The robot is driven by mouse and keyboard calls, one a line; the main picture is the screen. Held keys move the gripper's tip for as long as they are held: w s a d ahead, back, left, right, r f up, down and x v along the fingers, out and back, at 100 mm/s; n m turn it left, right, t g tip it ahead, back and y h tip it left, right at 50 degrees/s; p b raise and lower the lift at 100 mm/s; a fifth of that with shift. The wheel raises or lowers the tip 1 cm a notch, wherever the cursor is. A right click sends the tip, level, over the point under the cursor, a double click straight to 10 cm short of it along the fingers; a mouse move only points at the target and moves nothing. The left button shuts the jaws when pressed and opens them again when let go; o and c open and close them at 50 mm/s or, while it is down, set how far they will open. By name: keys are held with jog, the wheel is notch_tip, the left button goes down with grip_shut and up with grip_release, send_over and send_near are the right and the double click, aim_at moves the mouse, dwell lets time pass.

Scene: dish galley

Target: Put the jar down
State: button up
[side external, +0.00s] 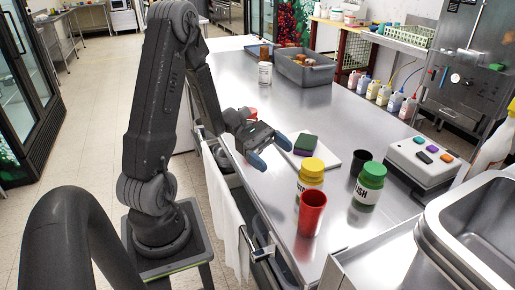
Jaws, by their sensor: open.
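My gripper (270,151) is open and empty, with its blue fingertips spread low over the near-left edge of the steel counter (345,108). A jar with a yellow lid (311,172) stands upright on the counter, to the right of and nearer than my gripper, apart from it. A jar with a green lid (369,186) stands upright further right. Both have white labels with dark letters, partly hidden. A clear jar with a brown top and white label (265,72) stands at the back. A small red thing (251,113) shows behind my gripper, mostly hidden.
A red cup (311,215) stands in front of the yellow-lidded jar, and a black cup (361,164) behind the green-lidded one. A green sponge (305,145) lies on a white board (327,159). A grey bin (305,71) stands at the back, a button box (422,162) right. Mid-counter is clear.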

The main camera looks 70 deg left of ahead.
jog(key=s+d+r+m+y, duration=0.4)
jog(key=m+y, duration=0.3)
jog(key=m, duration=0.2)
jog(key=s+d+r+m+g+y, duration=0.1)
jog(key=s+d+r+m+y, duration=0.4)
jog(key=m, duration=0.5)
jog(key=shift+s+d+r+m+y, duration=0.3)
jog(key=shift+d+r+y, duration=0.45)
jog(key=shift+d+y, duration=0.35)
jog(key=shift+o, duration=0.2)
jog(key=shift+r+m, duration=0.3)
jog(key=shift+r, duration=0.05)
jog(key=shift+o, duration=1)
jog(key=shift+s+r+t, duration=0.1)
jog(key=shift+r+t, duration=0.1)
jog(key=shift+t, duration=0.1)
